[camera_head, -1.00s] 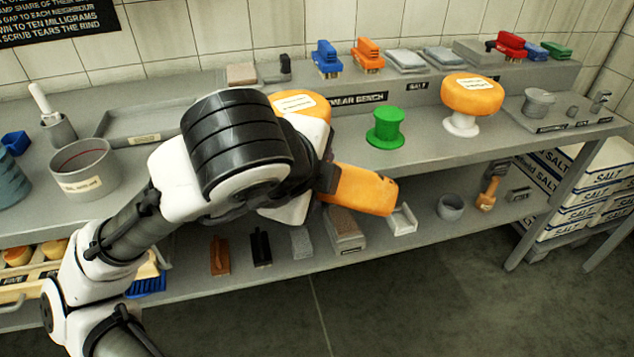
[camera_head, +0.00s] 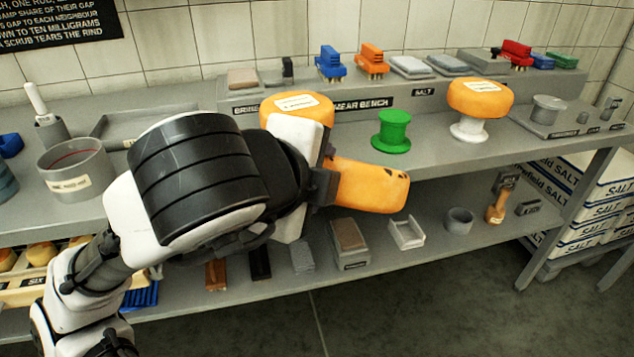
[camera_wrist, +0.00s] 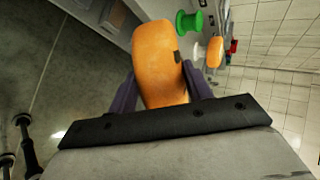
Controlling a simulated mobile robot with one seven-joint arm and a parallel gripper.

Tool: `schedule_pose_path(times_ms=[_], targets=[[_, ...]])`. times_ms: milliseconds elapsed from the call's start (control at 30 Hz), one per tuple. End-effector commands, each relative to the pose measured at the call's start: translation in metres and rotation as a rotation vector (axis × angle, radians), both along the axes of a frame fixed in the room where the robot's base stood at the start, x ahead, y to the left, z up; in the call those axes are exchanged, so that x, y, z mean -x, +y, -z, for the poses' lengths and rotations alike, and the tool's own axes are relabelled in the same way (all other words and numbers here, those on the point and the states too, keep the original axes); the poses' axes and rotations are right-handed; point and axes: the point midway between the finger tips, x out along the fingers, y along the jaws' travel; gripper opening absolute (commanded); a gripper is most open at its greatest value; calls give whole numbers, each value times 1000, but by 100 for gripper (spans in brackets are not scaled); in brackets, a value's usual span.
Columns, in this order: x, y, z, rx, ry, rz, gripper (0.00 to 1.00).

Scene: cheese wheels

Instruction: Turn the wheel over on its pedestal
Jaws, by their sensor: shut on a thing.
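An orange cheese wheel (camera_head: 368,186) is gripped by my gripper (camera_head: 325,182) in front of the bench edge, tilted on its side. In the wrist view the wheel (camera_wrist: 160,60) sits between my two fingers (camera_wrist: 157,92), with a dark mark on its side. A green pedestal (camera_head: 391,133) stands empty on the bench, behind and right of the held wheel. A second orange wheel with a label (camera_head: 480,97) rests on a white pedestal (camera_head: 468,129). A third labelled wheel (camera_head: 297,104) shows behind my arm; its support is hidden.
The raised back shelf holds a blue brush (camera_head: 330,63), an orange brush (camera_head: 372,62) and several pads. A grey pot (camera_head: 78,169) stands at left. The lower shelf holds a brown-topped block (camera_head: 350,240) and a white holder (camera_head: 406,233). Salt boxes (camera_head: 575,205) stand at right.

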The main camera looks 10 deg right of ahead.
Motion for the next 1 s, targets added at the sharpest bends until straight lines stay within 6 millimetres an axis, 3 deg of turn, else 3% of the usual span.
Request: schedule_pose_path(times_ms=[1000], targets=[[4,3,16,137,-192,-2,0]])
